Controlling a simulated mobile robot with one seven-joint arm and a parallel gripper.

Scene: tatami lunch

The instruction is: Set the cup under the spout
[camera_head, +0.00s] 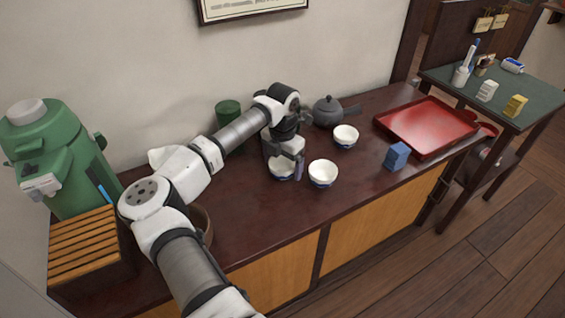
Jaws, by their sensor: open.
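A green dispenser (50,150) with a grey lid stands at the far left, behind a slatted wooden stand (82,247). Its spout is hard to make out.
A grey teapot (327,110) and a green canister (228,113) stand near the wall. A red tray (428,125) and a blue block (397,156) are at the right. A round brown container is partly hidden behind my arm. The counter's front middle is clear.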

